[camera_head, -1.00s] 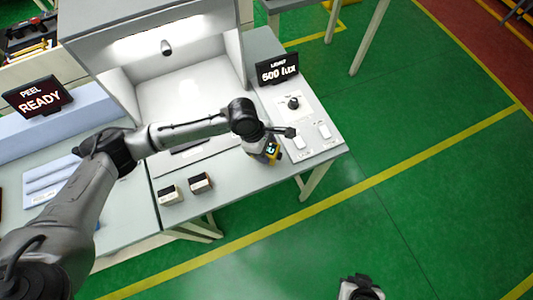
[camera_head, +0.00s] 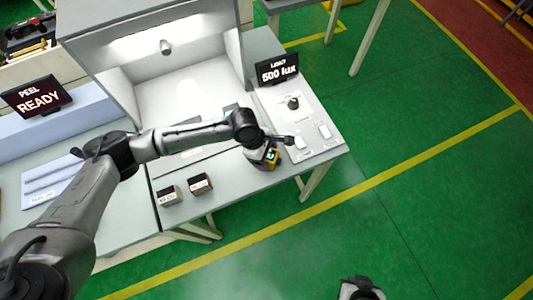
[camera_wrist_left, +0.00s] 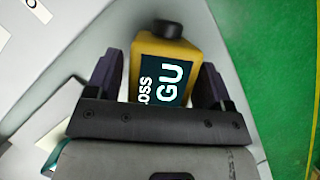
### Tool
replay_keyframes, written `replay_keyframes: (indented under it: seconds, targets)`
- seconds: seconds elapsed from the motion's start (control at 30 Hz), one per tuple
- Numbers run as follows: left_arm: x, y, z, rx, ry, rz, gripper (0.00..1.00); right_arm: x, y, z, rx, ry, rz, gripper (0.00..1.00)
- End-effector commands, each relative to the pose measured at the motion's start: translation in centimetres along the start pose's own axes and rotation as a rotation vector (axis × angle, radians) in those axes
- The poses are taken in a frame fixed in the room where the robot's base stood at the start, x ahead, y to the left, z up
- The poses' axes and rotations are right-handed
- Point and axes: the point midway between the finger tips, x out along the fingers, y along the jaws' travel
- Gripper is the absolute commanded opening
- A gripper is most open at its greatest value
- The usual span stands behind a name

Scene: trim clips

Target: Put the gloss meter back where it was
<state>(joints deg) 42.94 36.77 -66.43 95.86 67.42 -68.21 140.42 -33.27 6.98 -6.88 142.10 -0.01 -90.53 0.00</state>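The gloss meter (camera_head: 271,156) is a yellow and dark block with a lit display, at the front of the bench near its right end. In the left wrist view the yellow gloss meter (camera_wrist_left: 167,62) shows its black knob and a dark "GLOSS GU" screen. My left gripper (camera_wrist_left: 160,78) has one finger on each side of it. A narrow gap shows at the left finger; the right finger looks close to or against the meter. In the head view my left gripper (camera_head: 268,141) hangs over the meter. My right gripper (camera_head: 360,289) is at the bottom edge, away from the bench.
Two small labelled blocks (camera_head: 184,189) stand at the bench's front edge. A light booth (camera_head: 185,90) stands behind. A white panel (camera_head: 305,120) with a knob and switches lies to the right, below the "500 lux" sign (camera_head: 277,70). The PEEL READY sign (camera_head: 38,97) is at left.

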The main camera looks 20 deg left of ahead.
Motion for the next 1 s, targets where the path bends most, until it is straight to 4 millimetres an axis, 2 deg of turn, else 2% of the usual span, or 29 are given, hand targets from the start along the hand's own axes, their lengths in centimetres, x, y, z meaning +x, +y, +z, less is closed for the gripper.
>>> replay_keyframes:
  seconds: [0.37,0.47,0.8,1.0]
  targets:
    - [-0.4,0.0,0.1,0.000,0.000,0.001,0.81,0.1,0.0,0.1,-0.001,0.000,0.000,0.00]
    - [-1.6,0.1,0.1,0.000,0.000,0.002,0.81,-0.1,0.0,0.0,-0.001,-0.001,0.001,0.00]
    - [-7.9,0.1,0.1,0.000,0.000,0.002,0.81,-1.0,0.0,-0.3,0.000,0.000,0.000,0.00]
    - [-10.6,0.0,0.1,0.000,0.001,0.001,0.81,-1.3,0.0,-0.5,0.001,0.000,-0.001,0.00]
